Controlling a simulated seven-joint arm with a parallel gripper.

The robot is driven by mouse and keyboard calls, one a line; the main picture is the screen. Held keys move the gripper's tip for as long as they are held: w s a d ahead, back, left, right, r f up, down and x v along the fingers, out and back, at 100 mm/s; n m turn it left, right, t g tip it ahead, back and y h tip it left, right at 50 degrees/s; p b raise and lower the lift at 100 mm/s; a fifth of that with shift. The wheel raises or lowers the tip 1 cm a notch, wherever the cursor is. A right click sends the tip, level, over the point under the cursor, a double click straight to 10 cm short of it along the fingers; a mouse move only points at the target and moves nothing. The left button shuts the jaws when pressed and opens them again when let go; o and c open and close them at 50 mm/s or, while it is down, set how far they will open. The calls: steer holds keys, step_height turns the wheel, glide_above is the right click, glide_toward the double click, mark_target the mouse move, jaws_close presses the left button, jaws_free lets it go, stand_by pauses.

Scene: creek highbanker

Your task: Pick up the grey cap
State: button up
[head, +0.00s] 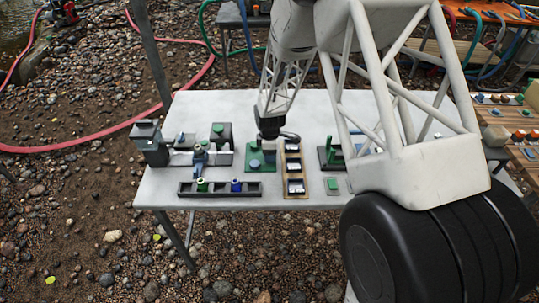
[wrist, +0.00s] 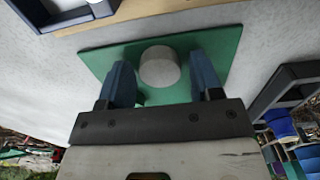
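In the wrist view the grey cap (wrist: 160,67), a short round cylinder, stands on a green plate (wrist: 105,58). My gripper (wrist: 163,75) is open, with one blue finger on each side of the cap. The left finger is very close to the cap and a gap shows at the right finger. I cannot tell if the left one touches. In the head view my gripper (head: 268,138) is over the back of the green plate (head: 256,168) on the white table. The cap cannot be made out there.
A wooden tray (head: 294,194) with several compartments stands just right of the plate. A dark rack (head: 218,190) holding green and blue pieces lies in front. Grey fixtures (head: 150,140) stand at the left. The table's (head: 165,190) front left is clear.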

steer(key=c, duration=0.7)
steer(key=shift+c, duration=0.2)
steer(key=shift+r, duration=0.2)
steer(key=shift+r, duration=1.4)
steer(key=shift+s+r, duration=0.2)
steer(key=shift+s, duration=0.1)
steer(key=s+d, duration=0.1)
steer(key=s, duration=0.4)
steer(key=s+d+r, duration=0.1)
steer(key=s, duration=0.4)
steer(key=s+d, duration=0.1)
steer(key=s, duration=0.4)
steer(key=shift+d+r, duration=0.2)
steer(key=shift+d, duration=0.15)
steer(key=shift+r, duration=0.15)
steer(key=shift+r, duration=1.1)
